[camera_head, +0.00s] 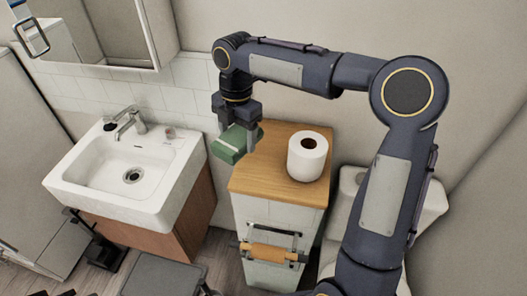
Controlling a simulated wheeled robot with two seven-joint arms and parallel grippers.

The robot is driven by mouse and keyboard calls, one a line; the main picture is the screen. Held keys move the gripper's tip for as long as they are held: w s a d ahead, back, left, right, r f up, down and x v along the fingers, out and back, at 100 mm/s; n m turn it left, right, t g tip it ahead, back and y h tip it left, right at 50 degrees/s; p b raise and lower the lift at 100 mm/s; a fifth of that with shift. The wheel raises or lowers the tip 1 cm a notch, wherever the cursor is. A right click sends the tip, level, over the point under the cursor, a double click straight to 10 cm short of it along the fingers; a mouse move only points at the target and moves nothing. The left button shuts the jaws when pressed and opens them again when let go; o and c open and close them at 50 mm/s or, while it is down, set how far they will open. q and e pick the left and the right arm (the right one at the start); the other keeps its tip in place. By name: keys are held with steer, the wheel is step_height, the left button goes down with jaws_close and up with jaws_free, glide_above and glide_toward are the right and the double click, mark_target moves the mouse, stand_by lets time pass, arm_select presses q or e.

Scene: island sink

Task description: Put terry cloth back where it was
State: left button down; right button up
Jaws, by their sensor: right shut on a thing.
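A green, folded, block-like thing with a pale stripe, which looks like the terry cloth (229,146), is held in my right gripper (238,126). The gripper points down, with its fingers on either side of the cloth. In the head view the cloth overlaps the back left corner of the wooden cabinet top (255,180). It seems to be raised above that top, but its exact height is hard to tell. My left gripper does not show.
A toilet paper roll (307,157) stands on the cabinet top, right of the cloth. A white sink (120,190) with a faucet (130,122) is at the left. A tan item (268,252) is at the cabinet's front handle. The cabinet top's front left part is clear.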

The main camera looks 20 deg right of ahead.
glide_above(263, 164)
step_height(263, 164, down, 6)
steer(key=shift+a+f+p, duration=0.1)
steer(key=shift+f+p, duration=0.05)
steer(key=shift+p, duration=0.3)
steer(key=shift+d+f, duration=0.2)
steer(key=shift+f, duration=0.8)
steer(key=shift+d+f, duration=0.15)
steer(key=shift+f, duration=0.8)
steer(key=o, duration=1.3)
